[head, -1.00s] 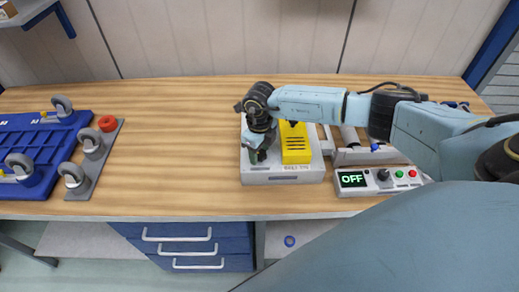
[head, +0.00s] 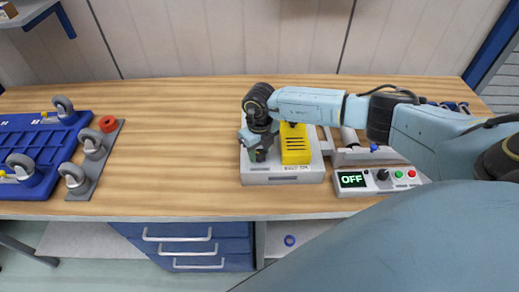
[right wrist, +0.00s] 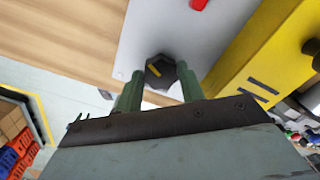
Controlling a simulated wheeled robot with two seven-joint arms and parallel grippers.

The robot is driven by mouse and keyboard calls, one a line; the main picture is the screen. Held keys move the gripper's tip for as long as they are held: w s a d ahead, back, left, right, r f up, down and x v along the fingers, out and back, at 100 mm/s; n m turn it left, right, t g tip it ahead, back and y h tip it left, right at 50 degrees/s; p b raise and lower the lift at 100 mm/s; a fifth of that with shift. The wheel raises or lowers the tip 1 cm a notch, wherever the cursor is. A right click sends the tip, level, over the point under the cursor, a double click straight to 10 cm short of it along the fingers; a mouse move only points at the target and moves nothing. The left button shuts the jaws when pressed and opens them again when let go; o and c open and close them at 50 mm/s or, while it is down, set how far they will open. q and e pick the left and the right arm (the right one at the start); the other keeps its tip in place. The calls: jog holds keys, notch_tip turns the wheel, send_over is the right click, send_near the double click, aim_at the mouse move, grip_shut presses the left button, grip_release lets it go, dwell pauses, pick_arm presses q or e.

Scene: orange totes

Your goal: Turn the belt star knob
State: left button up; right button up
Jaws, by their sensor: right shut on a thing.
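The belt star knob (right wrist: 161,71) is dark with a yellow mark, on the pale grey top of a machine base (head: 285,178) beside a yellow housing (head: 295,150). My right gripper (right wrist: 160,88) has its two green fingers on either side of the knob, shut on it. In the head view my right gripper (head: 260,153) points down at the left part of the base and hides the knob. My left gripper is not in view.
A control box (head: 378,180) reading OFF, with a black knob and green and red buttons, stands right of the base. A blue wheeled platform (head: 40,150) and a grey plate with casters (head: 97,165) lie at the left. The bench between is clear.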

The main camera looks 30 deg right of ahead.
aim_at(259, 154)
jog(key=shift+w+m, duration=0.1)
jog(key=shift+m, duration=1.1)
jog(key=o, duration=1)
jog(key=shift+r, duration=0.1)
notch_tip(259, 154, up, 13)
jog(key=shift+r+b, duration=0.15)
jog(key=shift+b, duration=0.4)
